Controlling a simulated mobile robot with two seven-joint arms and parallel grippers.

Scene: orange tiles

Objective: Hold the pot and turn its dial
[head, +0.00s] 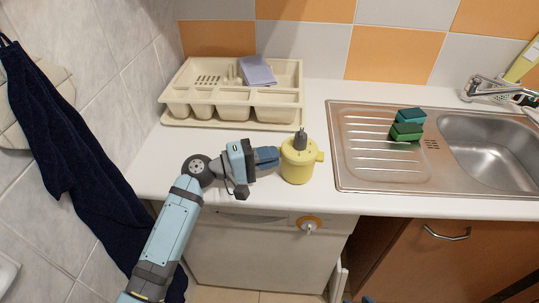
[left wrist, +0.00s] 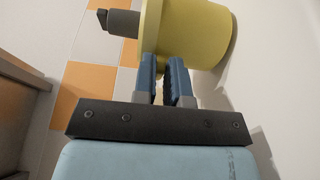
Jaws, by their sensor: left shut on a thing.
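The yellow pot (head: 297,166) stands upright on the white counter, left of the sink. Its dark grey dial (head: 301,140) sticks up from the top. My left gripper (head: 275,157) reaches it from the left and is shut on its left side. In the left wrist view the blue fingers (left wrist: 165,75) meet the yellow pot (left wrist: 195,35), and the dial (left wrist: 120,22) points left. The exact part between the fingers is hidden. Only small dark blue bits, seemingly of my right gripper (head: 358,299), show at the bottom edge of the head view.
A cream dish rack (head: 180,110) with a lilac cloth (head: 257,71) stands behind the pot. The metal sink (head: 350,185) with a green sponge (head: 406,130) is to the right. A dark blue towel (head: 65,150) hangs at left.

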